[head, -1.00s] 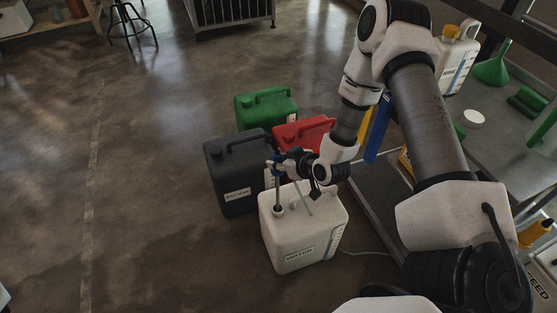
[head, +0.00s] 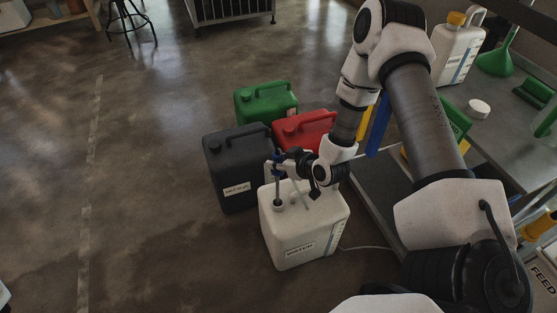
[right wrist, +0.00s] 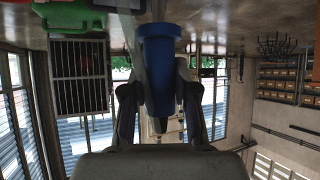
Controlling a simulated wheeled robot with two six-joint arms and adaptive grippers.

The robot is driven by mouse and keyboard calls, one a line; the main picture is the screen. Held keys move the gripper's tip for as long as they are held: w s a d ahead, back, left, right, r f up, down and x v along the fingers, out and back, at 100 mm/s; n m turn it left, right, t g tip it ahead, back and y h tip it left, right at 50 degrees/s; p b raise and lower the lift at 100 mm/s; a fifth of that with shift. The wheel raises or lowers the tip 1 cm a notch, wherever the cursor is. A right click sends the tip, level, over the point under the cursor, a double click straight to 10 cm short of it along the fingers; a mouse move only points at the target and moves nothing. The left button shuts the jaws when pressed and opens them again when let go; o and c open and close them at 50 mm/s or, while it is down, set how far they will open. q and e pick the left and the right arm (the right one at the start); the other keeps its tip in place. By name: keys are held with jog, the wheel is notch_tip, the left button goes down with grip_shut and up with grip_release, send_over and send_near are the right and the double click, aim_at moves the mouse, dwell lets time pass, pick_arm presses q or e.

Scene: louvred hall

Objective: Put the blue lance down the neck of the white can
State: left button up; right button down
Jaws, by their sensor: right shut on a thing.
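The blue lance (head: 276,157) is upright at the left end of my right gripper (head: 282,165), which is shut on it. In the right wrist view its thick blue head (right wrist: 160,55) lies between the two dark fingers. The lance's grey stem runs down to the dark-ringed neck at the left of the white can's (head: 300,238) top. The stem appears to enter the neck, but how deep is hidden. The white can stands upright on the floor, with a label low on its front. My left gripper is not in view.
A dark grey can (head: 232,170), a red can (head: 305,132) and a green can (head: 262,105) stand close behind. A grey bench (head: 500,130) is at right, with a yellow-capped white container (head: 457,50) and a green funnel (head: 497,62). The floor at left is clear.

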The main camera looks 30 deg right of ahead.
notch_tip(320, 180, down, 13)
jog(key=b, duration=0.9)
jog(key=shift+b, duration=0.35)
dwell(2.1)
jog(key=c, duration=0.8)
grip_release()
jog(key=s+r+p, duration=0.3)
jog(key=r+p, duration=0.3)
jog(key=p, duration=0.1)
jog(key=shift+s+d, duration=0.15)
jog(key=shift+d, duration=0.1)
